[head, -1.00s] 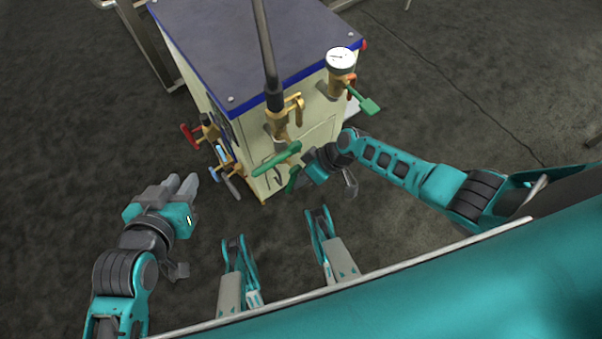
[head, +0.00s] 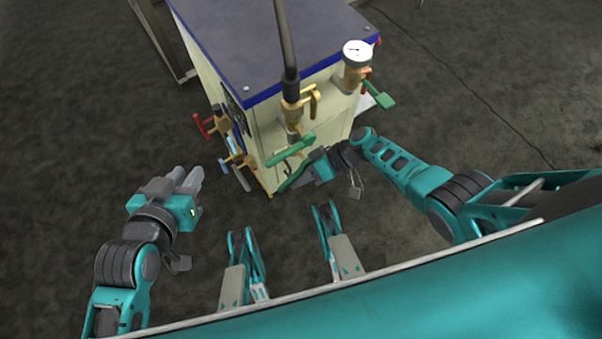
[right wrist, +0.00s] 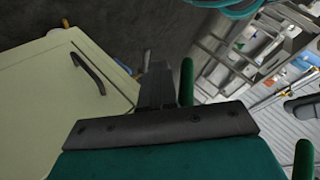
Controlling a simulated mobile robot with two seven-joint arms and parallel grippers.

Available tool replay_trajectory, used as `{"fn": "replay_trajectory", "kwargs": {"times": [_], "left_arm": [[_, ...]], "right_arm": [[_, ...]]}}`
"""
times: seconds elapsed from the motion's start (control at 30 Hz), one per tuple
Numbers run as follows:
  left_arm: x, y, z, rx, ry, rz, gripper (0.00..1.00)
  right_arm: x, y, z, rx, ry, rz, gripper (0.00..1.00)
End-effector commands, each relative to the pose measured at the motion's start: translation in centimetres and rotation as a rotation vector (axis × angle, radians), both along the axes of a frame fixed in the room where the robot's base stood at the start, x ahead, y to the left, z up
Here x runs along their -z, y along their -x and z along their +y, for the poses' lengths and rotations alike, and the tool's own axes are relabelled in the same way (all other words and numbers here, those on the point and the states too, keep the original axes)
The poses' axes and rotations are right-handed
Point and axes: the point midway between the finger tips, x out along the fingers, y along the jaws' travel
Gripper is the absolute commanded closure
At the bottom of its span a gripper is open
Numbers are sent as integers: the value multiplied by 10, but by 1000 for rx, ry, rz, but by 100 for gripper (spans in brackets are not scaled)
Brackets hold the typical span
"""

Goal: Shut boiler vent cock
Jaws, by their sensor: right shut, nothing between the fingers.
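The boiler (head: 238,45) is a cream cabinet with a dark, blue-edged top. Brass cocks sit on its side: one with a long green lever (head: 290,150) under a dark pipe, one with a green handle (head: 378,95) by the gauge. Which is the vent cock I cannot tell. My right gripper (right wrist: 158,85) is shut and empty, low by the boiler front; in the head view its fingertips are hard to make out. In the right wrist view a green bar (right wrist: 187,82) stands right beside its fingers; contact is unclear. My left gripper (head: 190,178) is away from the boiler, left of it.
A white-faced gauge (head: 357,53) stands at the boiler's right corner. A red-handled valve (head: 204,126) and a blue-handled valve (head: 236,155) stick out on the left side. The cabinet front has a dark curved handle (right wrist: 88,72).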

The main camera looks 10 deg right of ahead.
Motion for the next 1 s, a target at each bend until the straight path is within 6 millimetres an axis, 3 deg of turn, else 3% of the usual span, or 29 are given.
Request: {"fn": "replay_trajectory", "kwargs": {"times": [0.4,1.0], "left_arm": [[4,1,-2,5,1,6,73],[1,-3,-2,6,3,-6,73]], "right_arm": [[-7,4,8,1,-164,55,100],[-10,4,9,0,-219,73,100]]}}
